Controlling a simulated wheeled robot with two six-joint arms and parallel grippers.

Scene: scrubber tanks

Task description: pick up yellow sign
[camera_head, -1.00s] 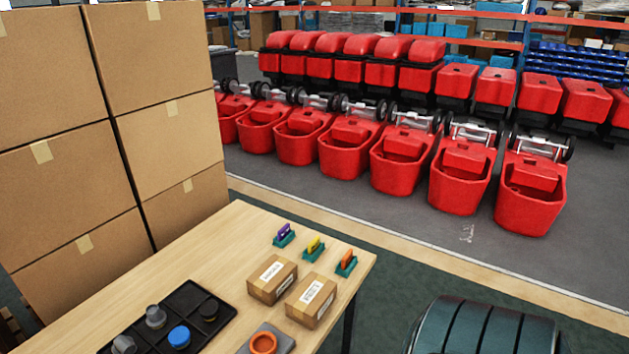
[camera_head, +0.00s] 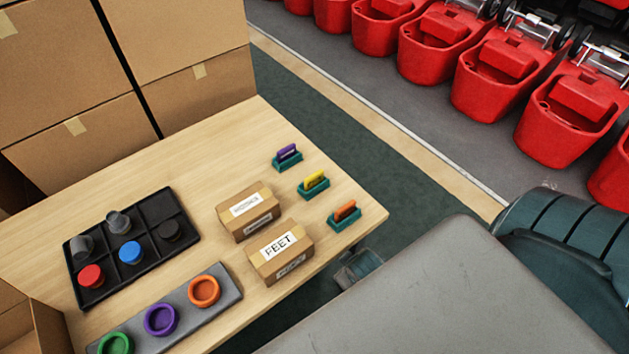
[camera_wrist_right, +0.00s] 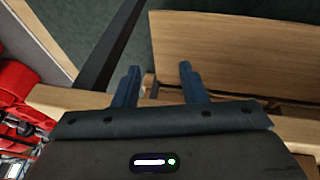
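The yellow sign (camera_head: 314,179) stands upright in a small teal base (camera_head: 314,191) near the table's far right edge. It is between a purple sign (camera_head: 287,152) and an orange sign (camera_head: 345,210), each in its own teal base. My right gripper (camera_wrist_right: 157,84) is open and empty in the right wrist view, its two fingers apart near wooden edges. The yellow sign does not show in that view. My left gripper is in no view.
Two small cardboard boxes (camera_head: 247,211), (camera_head: 280,252) stand left of the signs; one reads FEET. A black tray (camera_head: 97,286) and a grey strip with coloured rings (camera_head: 183,303) lie further left. Large cartons (camera_head: 175,40) stack behind. Bare wood lies left of the signs.

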